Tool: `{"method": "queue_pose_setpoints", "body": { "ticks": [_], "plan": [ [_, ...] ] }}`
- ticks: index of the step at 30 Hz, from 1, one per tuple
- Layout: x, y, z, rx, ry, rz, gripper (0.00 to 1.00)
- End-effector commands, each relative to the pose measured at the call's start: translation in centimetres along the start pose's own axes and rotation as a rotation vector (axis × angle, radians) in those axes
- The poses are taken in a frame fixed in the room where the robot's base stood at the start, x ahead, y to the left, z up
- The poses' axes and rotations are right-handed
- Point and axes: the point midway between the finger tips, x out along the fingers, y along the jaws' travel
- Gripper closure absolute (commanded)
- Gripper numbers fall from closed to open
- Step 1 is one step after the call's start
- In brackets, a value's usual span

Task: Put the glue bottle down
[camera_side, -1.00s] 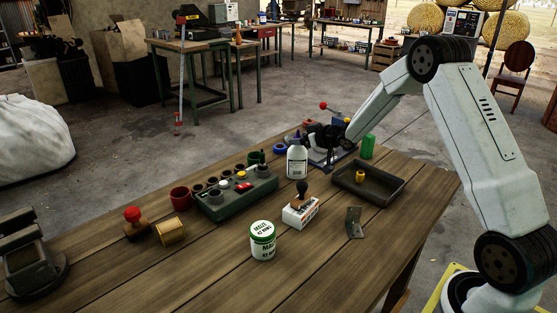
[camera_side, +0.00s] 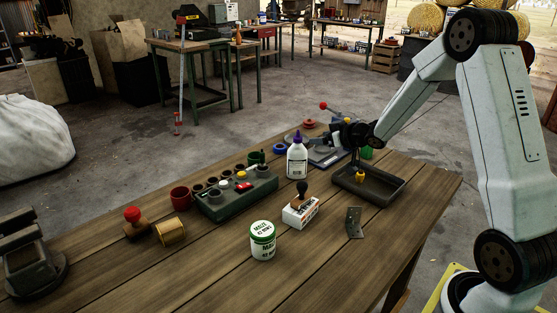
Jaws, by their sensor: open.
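The glue bottle (camera_side: 297,158), white with a dark purple tip and a label, stands upright on the wooden table near its back edge. My gripper (camera_side: 354,162) is open and points down above the back left of the dark tray, to the right of the bottle and clear of it. Nothing shows between its fingers, though they are small and dark here.
The dark tray (camera_side: 381,192) has a small yellow piece (camera_side: 360,177) inside. A green organizer (camera_side: 238,199) stands left of the bottle. A stamp on a white box (camera_side: 300,209), a white-green jar (camera_side: 262,241) and a metal bracket (camera_side: 354,222) are in front.

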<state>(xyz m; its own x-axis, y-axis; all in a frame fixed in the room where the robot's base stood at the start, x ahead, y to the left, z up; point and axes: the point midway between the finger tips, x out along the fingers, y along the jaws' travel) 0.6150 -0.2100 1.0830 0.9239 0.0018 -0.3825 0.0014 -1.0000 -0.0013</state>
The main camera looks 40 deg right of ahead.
Motion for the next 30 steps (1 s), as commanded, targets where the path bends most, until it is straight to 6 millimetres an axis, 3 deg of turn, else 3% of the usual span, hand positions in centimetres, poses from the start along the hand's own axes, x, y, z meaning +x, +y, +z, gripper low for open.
{"method": "queue_pose_setpoints", "body": {
  "ticks": [17,23,30],
  "plan": [
    [-0.2,-0.7,0.1,-0.003,-0.024,0.014,0.22],
    [-1.2,-3.6,0.9,-0.007,-0.130,0.062,0.22],
    [-5.1,-9.6,4.1,-0.007,-0.382,0.113,0.22]
  ]
}}
